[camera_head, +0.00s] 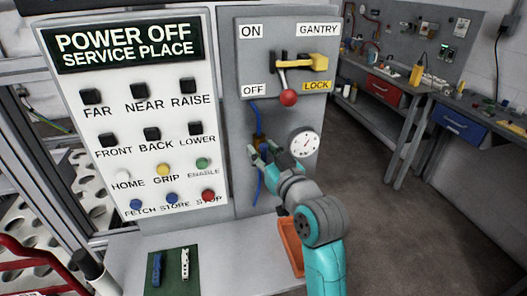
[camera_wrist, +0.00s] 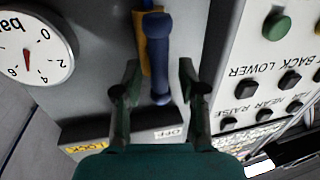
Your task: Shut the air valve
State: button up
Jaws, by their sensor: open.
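The air valve shows in the wrist view as a blue handle (camera_wrist: 158,58) lying lengthwise over a brass-coloured body (camera_wrist: 146,45) on the grey panel. In the head view the brass body (camera_head: 259,142) sits between blue hoses and is partly hidden by my gripper. My gripper (camera_head: 264,151) is open in front of the panel at the valve. In the wrist view its fingers (camera_wrist: 159,72) stand on either side of the blue handle, with a gap visible on both sides. I cannot tell how far their tips are from the panel.
A pressure gauge (camera_head: 305,143) is right of the valve. Above are a red-knobbed lever (camera_head: 288,97) and a yellow lock piece (camera_head: 312,62). A button panel (camera_head: 213,140) stands close on the left. Below are a green mat (camera_head: 172,284) and an orange tray (camera_head: 290,246).

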jog(key=shift+c, duration=0.3)
grip_shut()
jog(key=shift+m, duration=0.3)
jog(key=m, duration=0.3)
jog(key=m+t, duration=0.1)
jog(key=shift+w+d+f+m, duration=0.15)
jog(key=shift+d+m, duration=0.15)
jog(key=shift+d, duration=0.05)
jog(key=shift+w+d+f+m+t+h, duration=0.1)
jog(key=shift+d+f+m+t+h, duration=0.25)
jog(key=shift+m, duration=2.1)
jog(key=shift+f+m+t+h, duration=0.2)
jog(key=shift+m+t+h, duration=0.25)
jog(key=shift+m, duration=2.05)
jog(key=shift+w+d+f+m+t+h, duration=0.1)
jog(key=shift+d+f+m+t+h, duration=0.25)
jog(key=shift+m, duration=2.1)
jog(key=shift+a+m+h, duration=0.1)
jog(key=shift+m+h, duration=0.15)
jog(key=shift+m, duration=0.05)
